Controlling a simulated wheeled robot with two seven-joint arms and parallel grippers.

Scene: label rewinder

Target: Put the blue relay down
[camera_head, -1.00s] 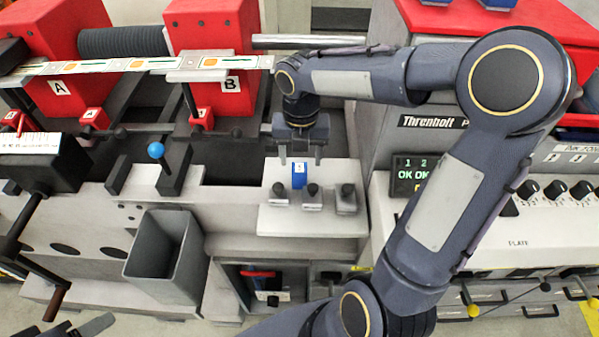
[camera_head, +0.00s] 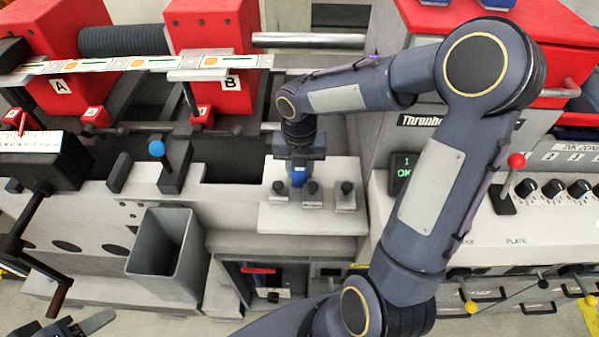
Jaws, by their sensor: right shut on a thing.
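The blue relay (camera_head: 299,177) is a small blue block with a white label on its front. It is at the back of the light grey panel (camera_head: 265,218), just behind a row of black knobs. My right gripper (camera_head: 299,165) points down over it and is shut on it. The relay's upper part is hidden by the gripper, and I cannot tell whether its underside touches the panel. My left gripper (camera_head: 85,328) shows only partly at the bottom left edge, and I cannot tell its opening.
Black knobs (camera_head: 312,190) stand close in front of the relay. A grey open bin (camera_head: 165,250) hangs to the left, below a blue-balled lever (camera_head: 157,149). A red-balled lever (camera_head: 516,161) stands on the right console. Red blocks A and B are at the back left.

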